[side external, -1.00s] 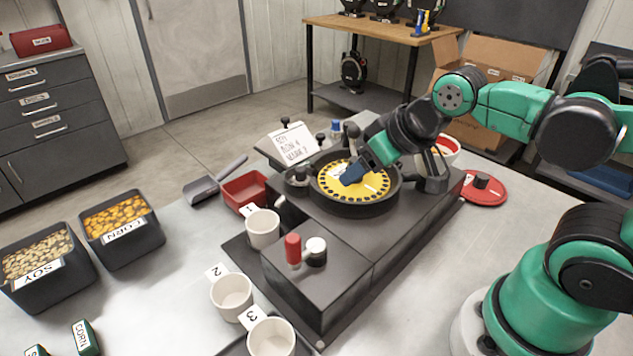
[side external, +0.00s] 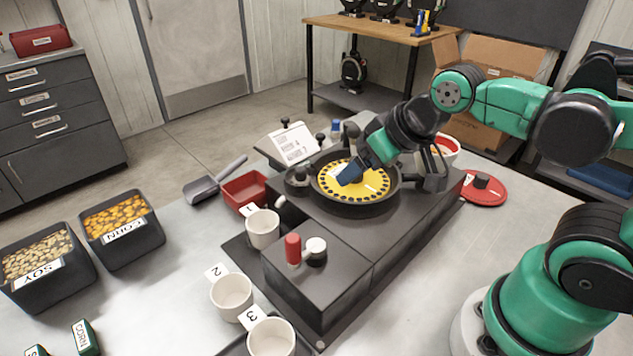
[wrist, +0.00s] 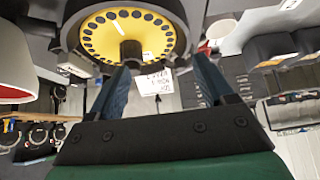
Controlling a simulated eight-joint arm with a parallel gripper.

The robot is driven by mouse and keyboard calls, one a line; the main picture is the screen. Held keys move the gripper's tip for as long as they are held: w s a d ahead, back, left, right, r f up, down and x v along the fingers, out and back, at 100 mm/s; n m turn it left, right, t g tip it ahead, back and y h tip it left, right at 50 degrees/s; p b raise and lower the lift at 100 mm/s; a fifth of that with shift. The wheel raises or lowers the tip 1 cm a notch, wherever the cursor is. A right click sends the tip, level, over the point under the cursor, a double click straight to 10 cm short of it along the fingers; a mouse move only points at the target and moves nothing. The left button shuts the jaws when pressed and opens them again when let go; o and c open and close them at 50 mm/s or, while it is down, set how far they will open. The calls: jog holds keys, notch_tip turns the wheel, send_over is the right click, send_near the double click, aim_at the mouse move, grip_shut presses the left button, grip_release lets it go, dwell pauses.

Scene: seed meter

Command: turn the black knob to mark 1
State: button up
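A dark round knob (side external: 297,174) stands on the machine top, left of the yellow seed plate (side external: 376,182). A dark cylinder with a pale top (side external: 316,250) stands on the front box; I cannot tell for sure which is the task's black knob, and no mark 1 is readable on the machine. My gripper (side external: 348,175) is over the plate, its blue fingers pointing down and left. In the wrist view the fingers (wrist: 162,72) are well apart with nothing held between them. A dark hub (wrist: 131,52) rises from the plate beyond the left fingertip.
A red upright handle (side external: 293,248) is beside the pale-topped cylinder. Numbered white cups (side external: 231,297) stand along the machine's front left. A red tray (side external: 244,188), a written card (side external: 294,143) and seed bins (side external: 123,230) are near. A red lid (side external: 484,190) lies at right.

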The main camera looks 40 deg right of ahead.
jog(key=w+d+r+m+g, duration=0.1)
jog(key=w+d+m, duration=0.1)
jog(key=w+d+r+m+g, duration=0.1)
jog(key=w+d+m, duration=0.1)
jog(key=m, duration=0.1)
jog(key=w+d+r+m+g, duration=0.1)
jog(key=w+d+r+m, duration=0.1)
jog(key=w+d+m, duration=0.1)
jog(key=shift+h, duration=0.4)
jog(key=w+d+f+m+g, duration=0.1)
jog(key=d+m, duration=0.2)
jog(key=w+d+f+m+g, duration=0.1)
jog(key=w+d+m, duration=0.1)
jog(key=d+m, duration=0.1)
jog(key=w+d+f+m+g, duration=0.1)
jog(key=w+d+m, duration=0.1)
jog(key=d, duration=0.3)
jog(key=shift+f+m+g+y, duration=0.1)
jog(key=shift+m+g+y, duration=0.3)
jog(key=shift+m, duration=0.4)
jog(key=shift+w+d+f, duration=0.1)
jog(key=shift+d+f, duration=0.1)
jog(key=shift+f, duration=0.05)
jog(key=shift+f+m, duration=0.3)
jog(key=shift+f, duration=2.45)
grip_shut()
